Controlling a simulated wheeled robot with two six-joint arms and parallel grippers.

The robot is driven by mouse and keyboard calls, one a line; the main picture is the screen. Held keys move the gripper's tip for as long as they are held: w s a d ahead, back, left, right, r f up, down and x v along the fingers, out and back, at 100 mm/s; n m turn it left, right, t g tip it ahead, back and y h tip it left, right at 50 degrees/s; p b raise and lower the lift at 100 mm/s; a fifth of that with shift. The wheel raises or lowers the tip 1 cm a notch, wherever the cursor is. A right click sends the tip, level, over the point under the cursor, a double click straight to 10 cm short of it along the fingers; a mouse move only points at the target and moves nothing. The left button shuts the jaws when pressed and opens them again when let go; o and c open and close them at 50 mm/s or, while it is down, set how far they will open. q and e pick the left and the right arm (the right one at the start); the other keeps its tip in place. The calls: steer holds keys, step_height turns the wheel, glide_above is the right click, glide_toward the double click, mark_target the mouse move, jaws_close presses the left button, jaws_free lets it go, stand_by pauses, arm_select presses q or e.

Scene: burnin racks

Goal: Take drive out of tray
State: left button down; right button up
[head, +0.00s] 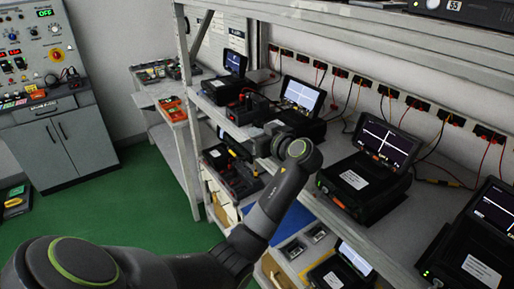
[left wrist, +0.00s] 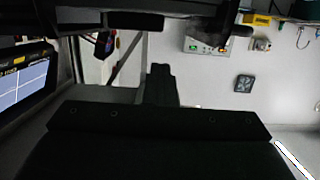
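My left arm reaches across the head view to the front of the rack. My left gripper (head: 268,142) is a small dark shape beyond the wrist, at upper shelf height beside the black tester units. Its fingers are not clear there. In the left wrist view a wide dark body (left wrist: 160,140) fills the bottom and a dark bar crosses the top; whether anything is held cannot be told. On the lower shelf, two small grey boxes (head: 293,248) lie by a blue mat (head: 284,224); I cannot tell whether they are the drive or tray. My right gripper is not in view.
Black testers with lit screens (head: 372,172) line the upper shelf (head: 340,135), with cables behind. More units stand on the lower shelf. A grey cabinet with a control panel (head: 40,50) stands at the left. The green floor (head: 150,205) between is clear.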

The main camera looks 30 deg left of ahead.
arm_select(q)
step_height(320, 180, up, 6)
steer(key=shift+d+f+b, duration=0.1)
steer(key=shift+d+b, duration=0.05)
steer(key=shift+b, duration=0.55)
steer(key=shift+c, duration=2.2)
jaws_free()
steer(key=shift+d, duration=0.1)
